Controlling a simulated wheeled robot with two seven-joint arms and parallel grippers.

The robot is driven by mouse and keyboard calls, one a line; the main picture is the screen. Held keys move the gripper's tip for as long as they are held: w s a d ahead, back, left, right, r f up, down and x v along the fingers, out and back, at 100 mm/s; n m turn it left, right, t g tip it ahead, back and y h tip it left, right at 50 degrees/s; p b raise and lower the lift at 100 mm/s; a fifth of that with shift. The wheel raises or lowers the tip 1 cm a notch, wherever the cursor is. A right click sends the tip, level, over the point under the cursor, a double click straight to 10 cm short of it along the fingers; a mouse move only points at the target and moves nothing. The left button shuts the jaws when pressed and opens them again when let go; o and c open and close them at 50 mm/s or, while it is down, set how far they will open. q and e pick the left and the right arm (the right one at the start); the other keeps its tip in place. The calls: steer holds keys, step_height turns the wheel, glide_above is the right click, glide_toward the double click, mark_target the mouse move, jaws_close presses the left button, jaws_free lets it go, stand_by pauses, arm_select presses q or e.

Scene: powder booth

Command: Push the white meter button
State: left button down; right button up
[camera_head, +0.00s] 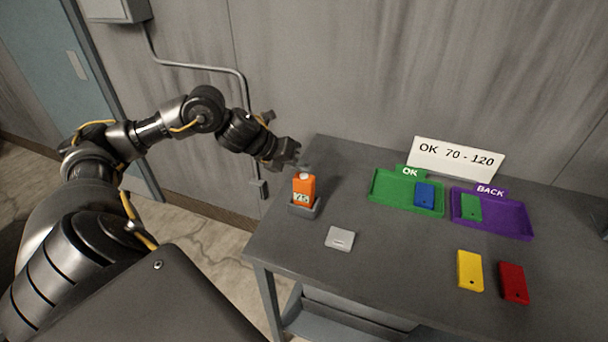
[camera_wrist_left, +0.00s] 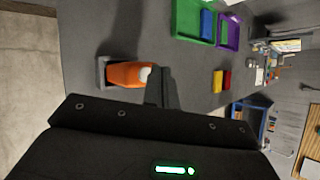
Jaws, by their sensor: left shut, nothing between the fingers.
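An orange meter (camera_head: 304,188) with a small display stands upright in a grey holder (camera_head: 303,205) at the table's left end. Its white button (camera_wrist_left: 146,73) shows as a pale round end in the left wrist view, where the orange meter (camera_wrist_left: 122,74) lies sideways in the picture. My left gripper (camera_head: 302,166) is shut and empty, just above and behind the top of the meter. Its fingers (camera_wrist_left: 160,88) show close beside the white button in the left wrist view. I cannot tell whether they touch it. My right gripper is not in view.
A green OK tray (camera_head: 382,198) holds a blue piece, and a purple BACK tray (camera_head: 510,222) holds a green piece. Yellow (camera_head: 470,271) and red (camera_head: 513,283) pieces lie front right. A sign (camera_head: 457,158) stands behind.

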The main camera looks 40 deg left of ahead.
arm_select(q)
steer(key=shift+f, duration=0.1)
stand_by(0.5)
steer(key=shift+f+b, duration=0.4)
steer(key=shift+b, duration=0.05)
steer(key=shift+f, duration=0.1)
stand_by(0.5)
steer(key=shift+r+p, duration=0.35)
steer(key=shift+r, duration=0.25)
step_height(320, 180, up, 6)
steer(key=p, duration=0.5)
stand_by(0.4)
